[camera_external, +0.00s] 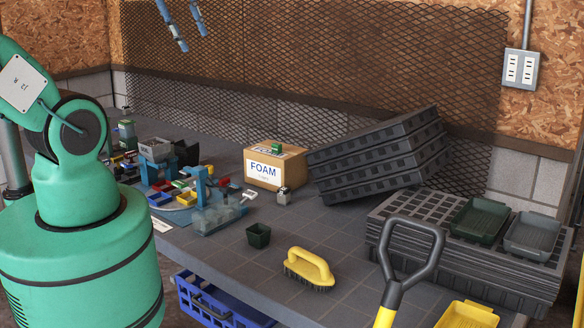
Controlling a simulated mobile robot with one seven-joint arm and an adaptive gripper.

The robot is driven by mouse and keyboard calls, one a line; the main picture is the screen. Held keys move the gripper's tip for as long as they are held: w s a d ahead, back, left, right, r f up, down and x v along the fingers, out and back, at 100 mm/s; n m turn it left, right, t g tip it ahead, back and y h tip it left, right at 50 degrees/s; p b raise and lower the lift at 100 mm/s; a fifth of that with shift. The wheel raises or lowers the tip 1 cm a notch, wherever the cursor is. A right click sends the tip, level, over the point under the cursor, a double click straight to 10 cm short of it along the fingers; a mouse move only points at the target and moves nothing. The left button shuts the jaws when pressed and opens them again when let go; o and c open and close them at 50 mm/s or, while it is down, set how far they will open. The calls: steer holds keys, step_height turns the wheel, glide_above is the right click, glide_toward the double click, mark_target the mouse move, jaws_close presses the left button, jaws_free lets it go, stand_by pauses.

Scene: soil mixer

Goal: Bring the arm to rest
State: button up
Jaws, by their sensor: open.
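My gripper (194,41) shows at the top left, cut off by the picture's upper edge. Its two blue fingers with dark bands point down and stand apart, with nothing between them. The fingers appear in front of the mesh, above the level of the bench items. My green arm stands at the left edge, and the link between it and the gripper is out of view.
The grey bench (215,258) holds a FOAM box (262,170), tilted black trays (375,160), a small dark pot (258,236), a yellow brush (309,267) and stacked trays (470,258). A shovel handle (410,250) rises in front. Small parts clutter the left.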

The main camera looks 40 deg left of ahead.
steer(key=shift+s+d+f, duration=0.1)
steer(key=shift+s+f, duration=0.15)
steer(key=shift+s, duration=0.45)
step_height(320, 180, down, 8)
steer(key=b, duration=0.8)
